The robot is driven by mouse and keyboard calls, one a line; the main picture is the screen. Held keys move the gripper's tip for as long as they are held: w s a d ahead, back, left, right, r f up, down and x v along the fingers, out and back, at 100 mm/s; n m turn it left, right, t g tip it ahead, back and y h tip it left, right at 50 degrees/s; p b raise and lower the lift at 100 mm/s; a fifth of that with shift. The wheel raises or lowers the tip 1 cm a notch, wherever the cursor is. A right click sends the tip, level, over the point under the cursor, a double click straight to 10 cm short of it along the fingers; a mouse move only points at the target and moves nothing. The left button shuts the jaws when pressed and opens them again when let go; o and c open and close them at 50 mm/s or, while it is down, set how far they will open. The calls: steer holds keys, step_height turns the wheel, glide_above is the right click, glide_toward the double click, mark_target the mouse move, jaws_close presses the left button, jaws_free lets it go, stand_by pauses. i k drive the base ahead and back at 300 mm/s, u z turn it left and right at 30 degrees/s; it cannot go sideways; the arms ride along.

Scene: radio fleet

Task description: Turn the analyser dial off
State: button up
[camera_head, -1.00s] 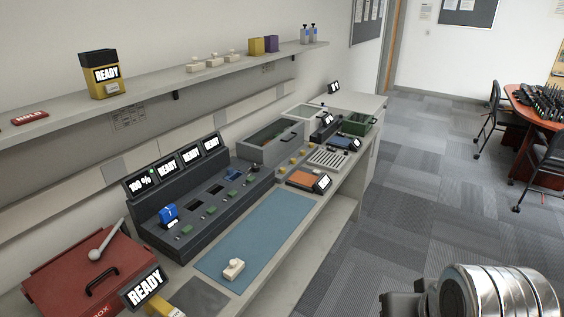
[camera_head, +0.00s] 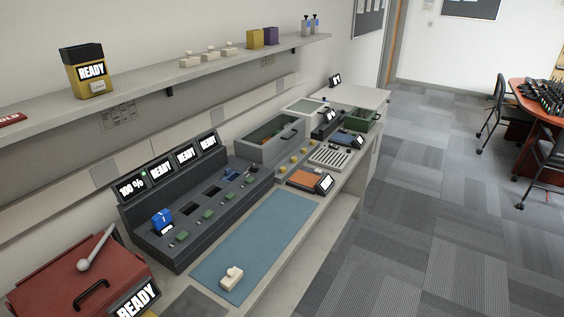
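I cannot make out a dial for certain in this view. Several small devices with lit screens stand along the bench: one beside an orange pad (camera_head: 305,179) with a tilted screen (camera_head: 325,184), a dark one (camera_head: 325,124) behind it, and one with a blue top (camera_head: 343,138). Which of them is the analyser is too small to tell. My gripper is not in view.
A dark charger bank (camera_head: 195,205) with a blue radio (camera_head: 161,219) and lit screens stands against the wall. A blue mat (camera_head: 255,245) carries a cream block (camera_head: 231,278). A red box (camera_head: 75,265) is at front left. Grey carpet (camera_head: 430,220) at right is clear.

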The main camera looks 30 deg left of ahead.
mark_target(255, 167)
steer(key=z, duration=0.4)
steer(key=i, duration=2.75)
steer(key=u, duration=1.45)
